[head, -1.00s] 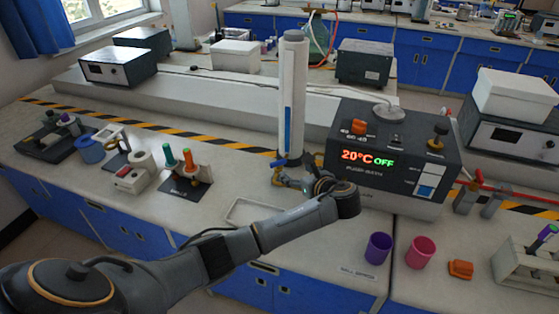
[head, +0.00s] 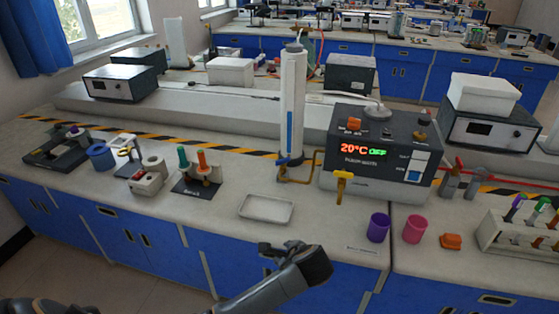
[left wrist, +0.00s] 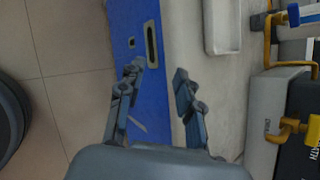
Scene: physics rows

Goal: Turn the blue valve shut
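The blue valve (head: 282,162) sits on the yellow pipe (head: 299,181) at the foot of the tall white column. Its small blue handle also shows at the top right of the left wrist view (left wrist: 293,14). I cannot tell exactly how the handle is turned. My left gripper (head: 279,247) is in front of the bench edge, well apart from the valve and nearer to me. In the left wrist view the left gripper (left wrist: 157,72) has its two fingers spread with nothing between them. My right gripper is not in view.
A yellow-handled valve (head: 342,186) stands out from the front of the dark pump unit (head: 365,183). A white tray (head: 266,209) lies on the bench between my gripper and the column. Purple (head: 378,228) and pink (head: 414,230) cups stand to the right.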

